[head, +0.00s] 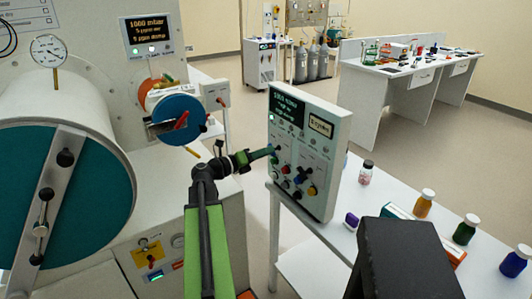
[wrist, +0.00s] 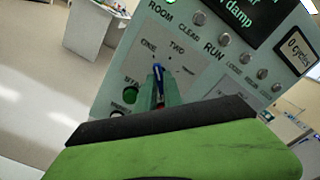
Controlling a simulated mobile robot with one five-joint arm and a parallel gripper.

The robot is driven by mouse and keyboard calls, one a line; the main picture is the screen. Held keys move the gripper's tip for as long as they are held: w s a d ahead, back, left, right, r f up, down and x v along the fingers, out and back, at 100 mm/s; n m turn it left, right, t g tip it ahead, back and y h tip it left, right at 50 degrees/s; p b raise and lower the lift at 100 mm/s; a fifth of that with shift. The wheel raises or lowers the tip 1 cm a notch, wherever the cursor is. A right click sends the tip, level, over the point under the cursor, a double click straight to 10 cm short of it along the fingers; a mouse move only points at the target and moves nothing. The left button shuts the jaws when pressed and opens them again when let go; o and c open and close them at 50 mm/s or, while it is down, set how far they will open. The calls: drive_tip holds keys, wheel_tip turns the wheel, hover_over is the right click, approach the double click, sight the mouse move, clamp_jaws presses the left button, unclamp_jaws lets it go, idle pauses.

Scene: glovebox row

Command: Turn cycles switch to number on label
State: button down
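The cycles switch (wrist: 158,71) is a small blue knob on the grey control panel (head: 318,191), with ONE and TWO printed above it and a third, blurred mark to its right. Its tip points roughly up, between ONE and TWO. My gripper (head: 273,152) reaches the panel's face from the left. In the wrist view its narrow green fingers (wrist: 158,97) stand close on either side of the knob, hiding its lower part; whether they grip it is unclear. The label (wrist: 298,48) at the panel's upper right reads "cycles" with a digit like 0; it also shows in the head view (head: 320,126).
A green button (wrist: 131,94) sits left of the switch, and a row of round buttons (wrist: 225,39) lies above. The panel stands on a white table (head: 345,222) with several bottles. A glovebox with a teal door (head: 95,205) stands at left.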

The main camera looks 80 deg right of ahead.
idle(0.3)
drive_tip(key=m, duration=0.3)
drive_tip(key=shift+m, duration=0.4)
drive_tip(key=c, duration=1.5)
unclamp_jaws()
drive_tip(key=shift+a, duration=0.1)
drive_tip(key=v, duration=1.2)
